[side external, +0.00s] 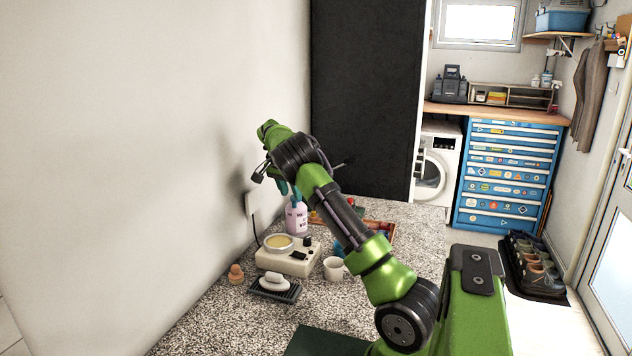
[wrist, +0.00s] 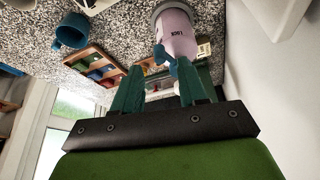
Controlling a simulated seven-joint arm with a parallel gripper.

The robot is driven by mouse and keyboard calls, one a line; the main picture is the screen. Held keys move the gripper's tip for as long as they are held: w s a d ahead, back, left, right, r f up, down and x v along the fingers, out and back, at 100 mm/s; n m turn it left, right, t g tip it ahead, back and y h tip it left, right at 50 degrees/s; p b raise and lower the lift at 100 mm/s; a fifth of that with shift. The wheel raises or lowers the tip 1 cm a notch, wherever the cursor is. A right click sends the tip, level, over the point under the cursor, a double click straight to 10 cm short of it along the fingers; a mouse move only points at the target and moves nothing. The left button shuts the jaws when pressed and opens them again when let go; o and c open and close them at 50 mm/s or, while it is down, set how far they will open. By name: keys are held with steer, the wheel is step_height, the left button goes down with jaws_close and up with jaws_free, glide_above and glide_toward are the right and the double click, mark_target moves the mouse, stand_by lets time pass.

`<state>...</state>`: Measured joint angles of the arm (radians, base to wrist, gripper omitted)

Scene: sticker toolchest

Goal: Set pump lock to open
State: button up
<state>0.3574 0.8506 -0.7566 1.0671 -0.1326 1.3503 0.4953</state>
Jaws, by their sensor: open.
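A pale lilac pump bottle (side external: 297,220) with dark lettering stands on the speckled counter near the wall. In the wrist view the bottle (wrist: 178,36) appears upside down, with its blue pump head (wrist: 164,54) near the fingertips. My gripper (wrist: 160,66) is open, its two teal fingers apart. The pump head lies between the fingertips or just beyond them; I cannot tell the depth or whether they touch. In the side view my gripper (side external: 289,189) is just above the bottle, and the arm hides part of it. The lock's setting cannot be read.
A cream appliance with a round yellowish top (side external: 288,258), a white cup (side external: 334,268) and a black soap dish (side external: 274,291) stand in front of the bottle. A wooden compartment tray (wrist: 94,66) and a blue mug (wrist: 72,31) are nearby. The wall is close on the left.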

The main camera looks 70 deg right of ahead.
mark_target(293, 201)
steer(key=shift+x, duration=1.8)
